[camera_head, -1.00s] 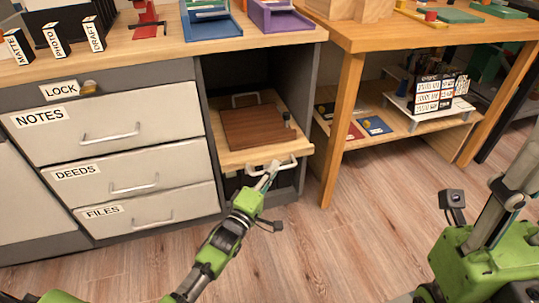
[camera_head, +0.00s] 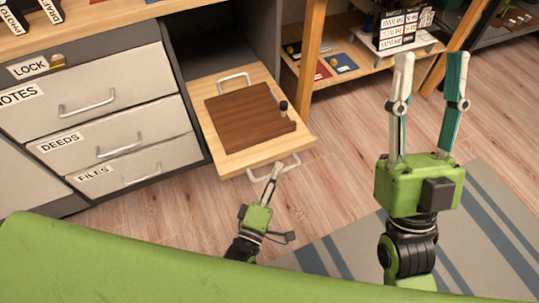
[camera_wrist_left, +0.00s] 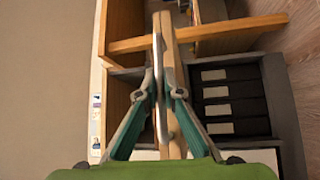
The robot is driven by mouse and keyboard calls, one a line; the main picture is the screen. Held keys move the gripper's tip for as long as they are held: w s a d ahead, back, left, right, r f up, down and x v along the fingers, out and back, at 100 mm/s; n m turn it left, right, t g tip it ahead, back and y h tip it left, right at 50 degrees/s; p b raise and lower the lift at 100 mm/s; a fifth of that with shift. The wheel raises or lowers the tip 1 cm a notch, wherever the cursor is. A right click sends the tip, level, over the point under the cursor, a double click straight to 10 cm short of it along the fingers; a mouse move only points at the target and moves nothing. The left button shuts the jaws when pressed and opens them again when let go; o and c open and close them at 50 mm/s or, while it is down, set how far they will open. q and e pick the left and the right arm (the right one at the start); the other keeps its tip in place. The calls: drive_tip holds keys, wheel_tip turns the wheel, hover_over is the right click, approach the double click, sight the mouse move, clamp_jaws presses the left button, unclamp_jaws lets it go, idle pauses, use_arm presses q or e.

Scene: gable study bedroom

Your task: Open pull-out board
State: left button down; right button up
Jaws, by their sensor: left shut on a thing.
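The pull-out board (camera_head: 268,154) is a light wood shelf that sticks well out of the open cabinet bay. A dark brown slab with a small dark knobbed post lies on it. A metal bar handle (camera_head: 291,165) is on its front edge. My left gripper (camera_head: 275,172) is at that handle, shut on it. In the left wrist view the handle (camera_wrist_left: 157,75) runs between the fingers, beside the board's edge (camera_wrist_left: 173,75). My right gripper (camera_head: 431,57) is open and empty, held over the floor at the right.
Left of the bay stand drawers labelled NOTES (camera_head: 85,100), DEEDS and FILES, all closed. A table with a low shelf (camera_head: 345,80) stands to the right. A striped rug (camera_head: 480,240) lies at lower right. Open wooden floor lies before the board.

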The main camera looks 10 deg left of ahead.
use_arm(q)
drive_tip(key=shift+s+d+f, duration=0.1)
drive_tip(key=shift+s+d, duration=0.55)
drive_tip(key=shift+s, duration=0.35)
use_arm(e)
drive_tip(key=shift+w+a+f+g, duration=0.2)
drive_tip(key=shift+w+f+g, duration=0.4)
drive_tip(key=shift+w+f, duration=0.4)
drive_tip(key=shift+w+r, duration=0.1)
drive_tip(key=shift+r, duration=0.05)
use_arm(q)
drive_tip(key=c, duration=2.2)
unclamp_jaws()
drive_tip(key=shift+o, duration=0.2)
drive_tip(key=v, duration=1.2)
